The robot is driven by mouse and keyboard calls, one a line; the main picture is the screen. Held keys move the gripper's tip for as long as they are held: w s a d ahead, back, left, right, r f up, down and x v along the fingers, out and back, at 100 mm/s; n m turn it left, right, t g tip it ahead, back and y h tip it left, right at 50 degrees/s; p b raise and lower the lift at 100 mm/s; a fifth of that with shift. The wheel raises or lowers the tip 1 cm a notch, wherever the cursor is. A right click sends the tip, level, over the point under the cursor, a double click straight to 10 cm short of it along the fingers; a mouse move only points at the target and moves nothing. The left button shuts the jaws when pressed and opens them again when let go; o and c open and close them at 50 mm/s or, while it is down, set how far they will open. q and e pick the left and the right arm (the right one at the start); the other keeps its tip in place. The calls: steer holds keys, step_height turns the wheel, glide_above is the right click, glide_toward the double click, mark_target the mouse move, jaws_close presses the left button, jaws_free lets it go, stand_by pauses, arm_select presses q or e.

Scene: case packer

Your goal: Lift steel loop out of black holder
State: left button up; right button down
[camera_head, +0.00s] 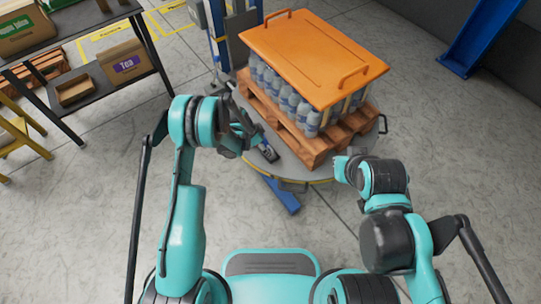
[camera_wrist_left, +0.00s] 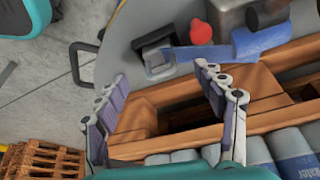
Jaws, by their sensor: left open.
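A small grey loop (camera_wrist_left: 153,55), which looks like the steel loop, sits in a black holder (camera_wrist_left: 160,73) on the round grey platform in the left wrist view. My left gripper (camera_wrist_left: 161,74) is open and empty. Its two fingers are spread, and the holder shows beyond and between their tips. In the head view my left gripper (camera_head: 254,140) is over the platform's near left edge, beside the pallet, and the loop cannot be made out there. My right arm's end is at the platform's near right side; its fingers cannot be made out.
A wooden pallet (camera_head: 312,145) with water bottles (camera_head: 290,100) under an orange tray (camera_head: 312,57) stands on the platform. In the wrist view, a blue bar (camera_wrist_left: 255,45) and a red knob (camera_wrist_left: 201,32) are close to the holder. A shelf with boxes (camera_head: 122,62) is at the left.

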arm_select(q)
steer(key=b+x, duration=0.3)
steer(key=x, duration=0.3)
steer(key=shift+w+d, duration=0.1)
steer(key=shift+r, duration=0.1)
steer(key=c, duration=1.4)
